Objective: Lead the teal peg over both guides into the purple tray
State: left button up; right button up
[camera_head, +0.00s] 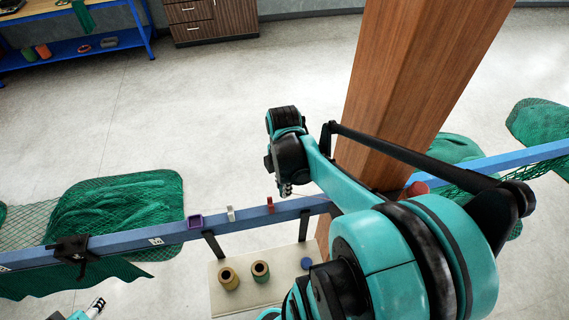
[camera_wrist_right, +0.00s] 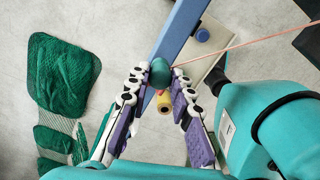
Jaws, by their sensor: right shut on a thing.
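My right gripper (camera_head: 286,190) is above the blue beam, just right of the red guide (camera_head: 270,204). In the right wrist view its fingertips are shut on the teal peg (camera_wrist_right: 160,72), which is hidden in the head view. A thin pink cord (camera_wrist_right: 245,43) runs from the peg to the upper right. The white guide (camera_head: 230,213) stands left of the red one on the beam. The purple tray (camera_head: 194,221) sits on the beam further left. My left gripper (camera_head: 97,306) shows partly at the bottom left; its jaw state is unclear.
The blue beam (camera_head: 105,241) crosses the view, with a black clamp (camera_head: 72,249) at its left. A wooden post (camera_head: 405,80) stands behind my right arm. Two spools (camera_head: 228,278) and a blue disc (camera_head: 306,263) are on a pale board below. Green nets (camera_head: 125,205) lie beyond.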

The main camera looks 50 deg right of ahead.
jog(key=shift+a+r, duration=0.1)
jog(key=a, duration=0.1)
jog(key=w+a, duration=0.1)
jog(key=a, duration=0.1)
jog(key=shift+w+a+r, duration=0.1)
jog(key=shift+w+a, duration=0.1)
jog(key=shift+w, duration=0.15)
jog(key=w+a, duration=0.4)
jog(key=a, duration=0.2)
jog(key=w+a+b, duration=0.1)
jog(key=w+a, duration=0.3)
jog(key=a, duration=0.3)
jog(key=w+a+b, duration=0.1)
jog(key=w+a, duration=0.4)
jog(key=a, duration=0.1)
jog(key=shift+a+f, duration=0.2)
jog(key=shift+a, duration=0.1)
pick_arm(q)
jog(key=shift+s+a+f+b, duration=0.15)
jog(key=shift+f+b, duration=0.45)
jog(key=shift+f, duration=0.35)
jog(key=shift+s+a+f+b, duration=0.1)
jog(key=shift+f+b, duration=0.55)
jog(key=shift+f, duration=0.25)
jog(key=shift+s+a+f+b, duration=0.15)
jog(key=shift+f+b, duration=0.45)
jog(key=shift+f, duration=0.35)
pick_arm(e)
jog(key=shift+s+f, duration=0.1)
jog(key=shift+f, duration=2.05)
